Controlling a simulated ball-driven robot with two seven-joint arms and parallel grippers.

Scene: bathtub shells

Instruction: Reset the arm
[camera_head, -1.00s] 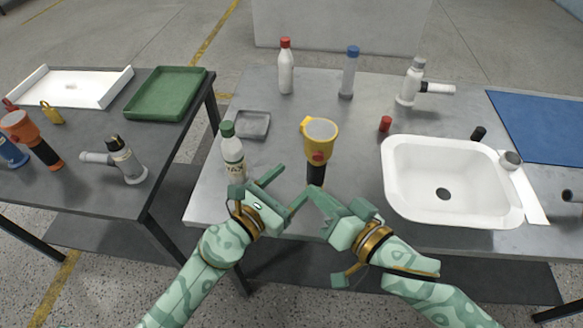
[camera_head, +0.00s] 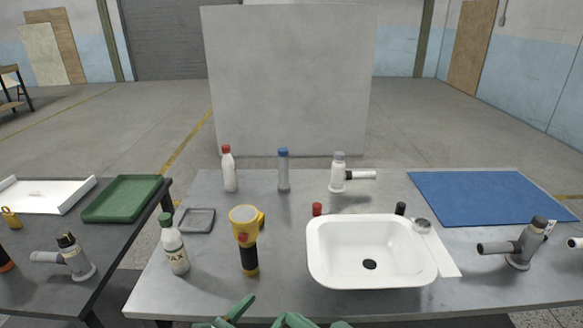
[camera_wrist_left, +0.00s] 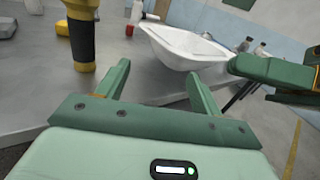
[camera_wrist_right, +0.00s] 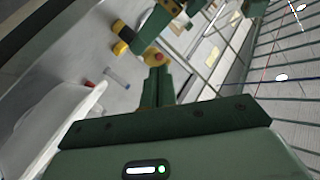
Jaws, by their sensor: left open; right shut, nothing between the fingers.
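My left gripper (camera_wrist_left: 158,75) shows open and empty in the left wrist view, with its two fingers apart. My right gripper (camera_wrist_right: 158,80) shows shut and empty in the right wrist view, its fingers together. In the head view only green parts of both arms show at the bottom edge, in front of the table. A yellow and black flashlight (camera_head: 246,240) stands upright on the table just beyond them. In the left wrist view the flashlight (camera_wrist_left: 80,35) stands ahead of the left finger, apart from it.
A white sink basin (camera_head: 325,265) is right of the flashlight. A white bottle with a green cap (camera_head: 174,247) and a grey tray (camera_head: 197,220) are to its left. Several bottles stand behind. A blue mat (camera_head: 490,197) lies at right. A side table holds a green tray (camera_head: 122,198).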

